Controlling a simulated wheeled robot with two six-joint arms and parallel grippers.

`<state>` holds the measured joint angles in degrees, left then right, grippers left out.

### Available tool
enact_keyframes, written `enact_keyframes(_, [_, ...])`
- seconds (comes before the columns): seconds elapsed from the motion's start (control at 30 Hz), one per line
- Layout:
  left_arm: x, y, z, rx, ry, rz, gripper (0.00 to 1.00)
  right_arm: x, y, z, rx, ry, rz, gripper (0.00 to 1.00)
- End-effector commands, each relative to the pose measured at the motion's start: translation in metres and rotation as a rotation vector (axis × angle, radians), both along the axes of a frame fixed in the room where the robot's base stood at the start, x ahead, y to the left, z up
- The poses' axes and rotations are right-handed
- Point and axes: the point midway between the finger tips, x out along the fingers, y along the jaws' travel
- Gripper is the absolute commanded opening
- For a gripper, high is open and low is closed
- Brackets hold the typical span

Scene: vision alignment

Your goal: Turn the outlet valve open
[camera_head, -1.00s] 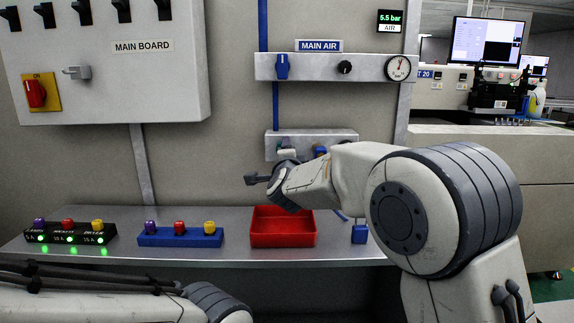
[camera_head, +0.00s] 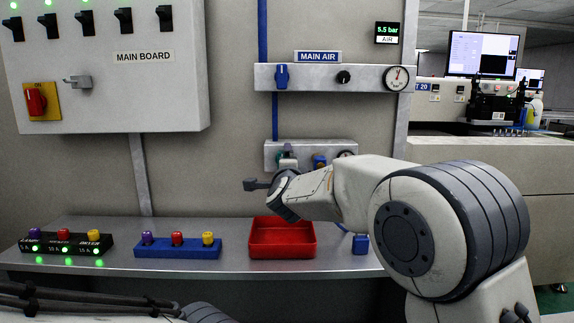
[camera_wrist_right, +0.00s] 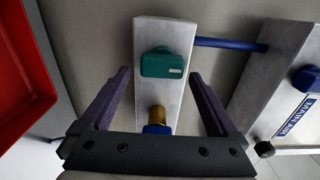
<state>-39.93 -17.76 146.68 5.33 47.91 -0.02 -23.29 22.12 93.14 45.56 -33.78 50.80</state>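The outlet panel is a pale block on the wall (camera_head: 270,147), low under the MAIN AIR panel. Its green valve handle (camera_wrist_right: 165,63) lies crosswise on the block in the right wrist view, and a brass fitting (camera_wrist_right: 157,118) sits nearer the gripper. My right gripper (camera_wrist_right: 160,78) is open, its two dark fingers spread on either side of the block and pointing toward the green handle. No finger visibly touches the handle. In the head view my right wrist partly hides the block and handle. My left gripper is out of view.
A red tray (camera_head: 257,252) stands on the bench (camera_head: 230,264) below my right wrist. A blue block with coloured plugs (camera_head: 178,252) and a black lit block (camera_head: 66,244) stand to its left. The MAIN AIR panel (camera_head: 310,77) has a blue handle, a knob and a gauge.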

Motion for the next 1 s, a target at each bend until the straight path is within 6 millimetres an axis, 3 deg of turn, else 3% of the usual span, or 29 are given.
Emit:
enact_keyframes(0.33, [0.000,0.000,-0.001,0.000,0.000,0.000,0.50,-0.010,0.001,0.001,-0.002,-0.003,0.002,0.95])
enact_keyframes(0.7, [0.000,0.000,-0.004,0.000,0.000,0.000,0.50,-0.079,0.001,0.001,-0.002,-0.002,0.003,0.95])
enact_keyframes(1.0, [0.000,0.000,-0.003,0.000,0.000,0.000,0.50,-0.105,0.000,0.000,-0.001,-0.001,0.001,0.95])
